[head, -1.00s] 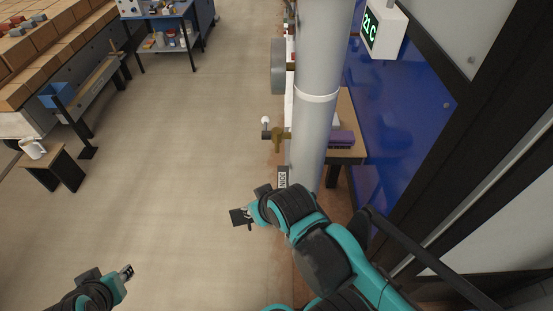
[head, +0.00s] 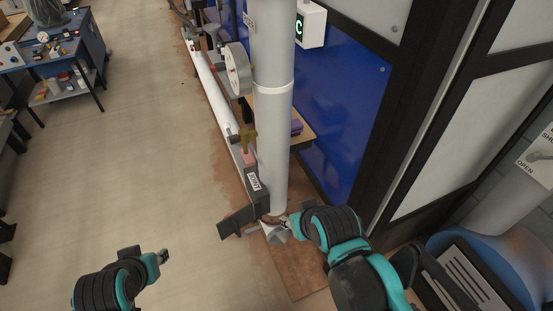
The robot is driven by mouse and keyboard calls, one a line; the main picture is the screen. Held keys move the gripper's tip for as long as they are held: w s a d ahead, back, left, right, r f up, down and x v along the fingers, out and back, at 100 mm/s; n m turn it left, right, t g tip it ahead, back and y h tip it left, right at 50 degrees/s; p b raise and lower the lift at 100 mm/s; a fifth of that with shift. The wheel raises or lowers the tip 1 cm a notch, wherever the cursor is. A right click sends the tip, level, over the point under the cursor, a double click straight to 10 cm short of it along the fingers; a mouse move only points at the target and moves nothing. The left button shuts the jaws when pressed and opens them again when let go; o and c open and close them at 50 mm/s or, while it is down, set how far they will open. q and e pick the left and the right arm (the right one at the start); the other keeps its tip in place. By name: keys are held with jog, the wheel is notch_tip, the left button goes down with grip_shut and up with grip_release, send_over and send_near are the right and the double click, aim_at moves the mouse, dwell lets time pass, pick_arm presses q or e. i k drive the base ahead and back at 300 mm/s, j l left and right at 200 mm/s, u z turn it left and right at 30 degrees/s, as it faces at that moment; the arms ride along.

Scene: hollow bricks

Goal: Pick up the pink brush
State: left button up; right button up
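I cannot make out a pink brush for certain. A small pink patch (head: 249,158) shows below the brass valve (head: 249,138), left of the grey upright pipe (head: 272,130); its shape is too small to tell. My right gripper (head: 284,222) is at the foot of the pipe, below and right of the pink patch and apart from it. My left gripper (head: 164,257) is over the bare floor at the lower left, far from the patch. Both look empty, but their fingers are too small to judge.
A purple object (head: 296,127) lies on a wooden table (head: 303,140) partly behind the pipe. A dark box labelled JOINT (head: 253,181) stands beside the pipe. A blue workbench (head: 60,60) is at the upper left. A blue drum (head: 500,260) is at the lower right.

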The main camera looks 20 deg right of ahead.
aim_at(249, 160)
jog(key=z, duration=0.35)
jog(key=k+j, duration=0.25)
jog(key=k, duration=0.15)
jog(key=i+j+z, duration=0.1)
jog(key=j, duration=0.25)
jog(key=i+j, duration=0.25)
jog(key=i+j+z, duration=0.15)
jog(key=j, duration=0.3)
jog(key=i+j, duration=0.15)
jog(key=j, duration=0.2)
jog(key=i+j+z, duration=0.15)
jog(key=j, duration=0.25)
jog(key=i+j, duration=0.1)
jog(key=j, duration=0.3)
jog(key=i+j+z, duration=0.15)
jog(key=j, duration=0.2)
jog(key=i+j+z, duration=0.15)
jog(key=i+j, duration=0.25)
jog(key=i, duration=0.2)
jog(key=i+j+z, duration=0.15)
jog(key=i+j, duration=0.3)
jog(key=i, duration=0.1)
